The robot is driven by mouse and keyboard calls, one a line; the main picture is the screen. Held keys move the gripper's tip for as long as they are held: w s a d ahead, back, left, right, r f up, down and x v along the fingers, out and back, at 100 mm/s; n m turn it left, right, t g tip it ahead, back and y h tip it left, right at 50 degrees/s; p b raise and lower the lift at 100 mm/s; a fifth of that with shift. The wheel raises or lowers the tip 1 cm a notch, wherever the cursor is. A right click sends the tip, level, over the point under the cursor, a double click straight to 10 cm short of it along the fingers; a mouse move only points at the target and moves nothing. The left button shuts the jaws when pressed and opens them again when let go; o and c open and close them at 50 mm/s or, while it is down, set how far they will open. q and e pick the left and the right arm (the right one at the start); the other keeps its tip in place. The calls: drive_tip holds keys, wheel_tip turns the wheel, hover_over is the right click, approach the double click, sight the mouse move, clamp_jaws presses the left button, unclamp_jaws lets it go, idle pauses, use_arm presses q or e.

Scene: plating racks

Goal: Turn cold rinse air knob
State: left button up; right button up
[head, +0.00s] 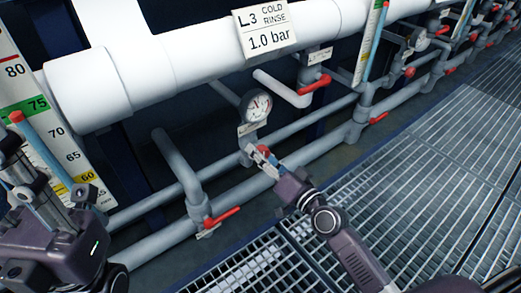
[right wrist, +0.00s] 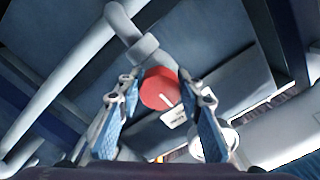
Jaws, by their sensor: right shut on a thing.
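The red round knob (right wrist: 160,88) with a white pointer line sits between the two blue-padded fingers of my right gripper (right wrist: 158,100) in the right wrist view. The gripper is shut on it. In the head view my right gripper (head: 262,157) reaches the knob on the grey pipe below a round dial gauge (head: 256,105); the fingers partly hide the knob. A sign (head: 266,27) above reads "L3 COLD RINSE 1.0 bar". My left gripper (head: 52,188) is at the lower left, in front of the scale; its opening is unclear.
A red-handled valve (head: 221,216) is on the pipe to the left, and another (head: 314,85) is at upper right. A tall numbered scale (head: 40,115) stands at far left. Metal grating (head: 430,180) covers the floor at right. A thick white pipe (head: 190,50) runs above.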

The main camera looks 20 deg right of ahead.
drive_tip(key=shift+m+p, duration=0.4)
drive_tip(key=shift+m, duration=1.1)
drive_tip(key=o, duration=1.2)
drive_tip(key=shift+c, duration=0.2)
drive_tip(key=v, duration=1.2)
